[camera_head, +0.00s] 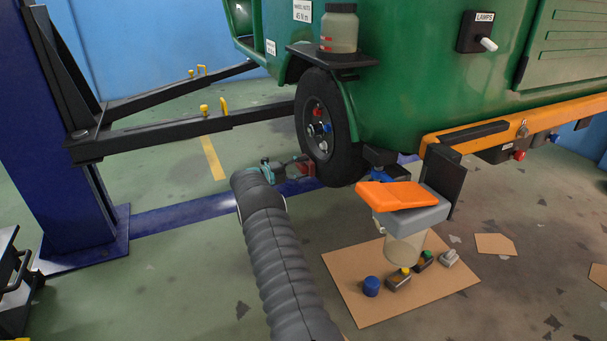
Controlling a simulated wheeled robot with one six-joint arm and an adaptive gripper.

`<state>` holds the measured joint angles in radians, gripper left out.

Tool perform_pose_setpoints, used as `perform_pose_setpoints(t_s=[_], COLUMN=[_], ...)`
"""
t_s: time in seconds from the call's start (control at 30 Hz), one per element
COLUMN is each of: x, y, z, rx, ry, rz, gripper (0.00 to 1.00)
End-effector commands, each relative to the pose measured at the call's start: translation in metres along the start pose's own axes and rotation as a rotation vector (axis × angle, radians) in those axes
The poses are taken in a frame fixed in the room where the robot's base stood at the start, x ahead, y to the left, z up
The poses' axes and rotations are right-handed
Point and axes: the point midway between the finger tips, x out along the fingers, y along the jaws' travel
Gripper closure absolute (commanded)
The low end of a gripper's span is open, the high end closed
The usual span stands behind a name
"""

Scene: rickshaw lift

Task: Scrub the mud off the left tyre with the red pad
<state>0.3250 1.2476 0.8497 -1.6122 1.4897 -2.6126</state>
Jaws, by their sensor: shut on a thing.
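The left tyre (341,128) is a black wheel under the green rickshaw body, with coloured nuts on its hub. My gripper (299,165) is low beside the tyre's outer face, at its lower left. It is shut on the red pad (306,167), a small dull red block close to the tyre's sidewall. I cannot tell whether the pad touches the rubber. No mud can be made out clearly on the tyre at this size. My dark ribbed arm reaches up from the bottom of the view and hides part of the floor.
A black lift arm (200,129) runs from the blue post (40,130) to beside the tyre. A jar (339,28) stands on a shelf above the tyre.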

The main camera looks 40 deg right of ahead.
Motion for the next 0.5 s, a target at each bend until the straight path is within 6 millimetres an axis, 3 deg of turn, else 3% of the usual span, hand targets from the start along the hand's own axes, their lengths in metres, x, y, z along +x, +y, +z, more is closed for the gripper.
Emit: perform_pose_setpoints(t_s=[0.5], x=[0.002], y=[-0.005], z=[0.028], rx=[0.003], ry=[0.0], rz=[0.0], gripper=[0.71])
